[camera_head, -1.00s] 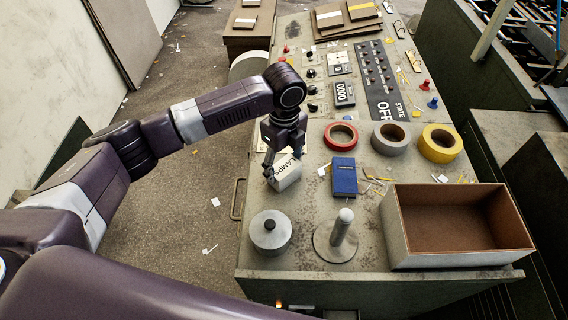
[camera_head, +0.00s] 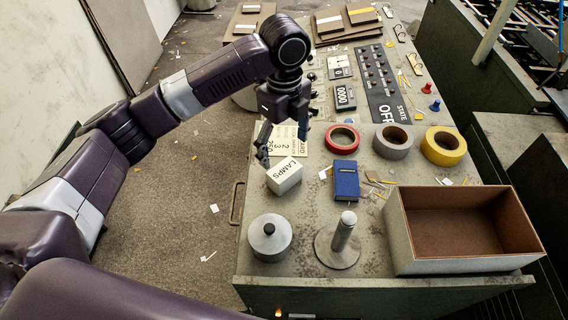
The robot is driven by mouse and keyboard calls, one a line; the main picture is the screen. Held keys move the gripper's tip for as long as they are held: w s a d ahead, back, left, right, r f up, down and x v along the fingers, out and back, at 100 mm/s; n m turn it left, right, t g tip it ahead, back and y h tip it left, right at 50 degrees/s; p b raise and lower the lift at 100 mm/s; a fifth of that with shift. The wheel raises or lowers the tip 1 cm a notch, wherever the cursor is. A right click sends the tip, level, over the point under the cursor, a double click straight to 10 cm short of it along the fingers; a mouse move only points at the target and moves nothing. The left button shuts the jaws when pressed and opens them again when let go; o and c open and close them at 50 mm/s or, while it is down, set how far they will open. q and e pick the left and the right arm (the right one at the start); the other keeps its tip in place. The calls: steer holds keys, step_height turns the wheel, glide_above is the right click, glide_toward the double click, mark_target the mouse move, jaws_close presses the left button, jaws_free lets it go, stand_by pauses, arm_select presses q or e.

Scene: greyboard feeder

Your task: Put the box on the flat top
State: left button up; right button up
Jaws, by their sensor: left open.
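The box, small and white with LAMPS printed on it (camera_head: 284,176), sits slightly turned on the flat top (camera_head: 300,205) of the grey cabinet, near its left edge. My left gripper (camera_head: 283,138) is open and empty, just behind and above the box in the picture. Its fingers look apart from the box. My right gripper is not in view.
Red (camera_head: 342,139), grey (camera_head: 393,141) and yellow (camera_head: 443,146) tape rolls and an open brown-lined tray (camera_head: 402,240) are farther right.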

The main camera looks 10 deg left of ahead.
arm_select(q)
step_height(320, 180, up, 4)
steer(key=shift+f+b, duration=0.1)
steer(key=shift+b, duration=0.25)
stand_by(0.4)
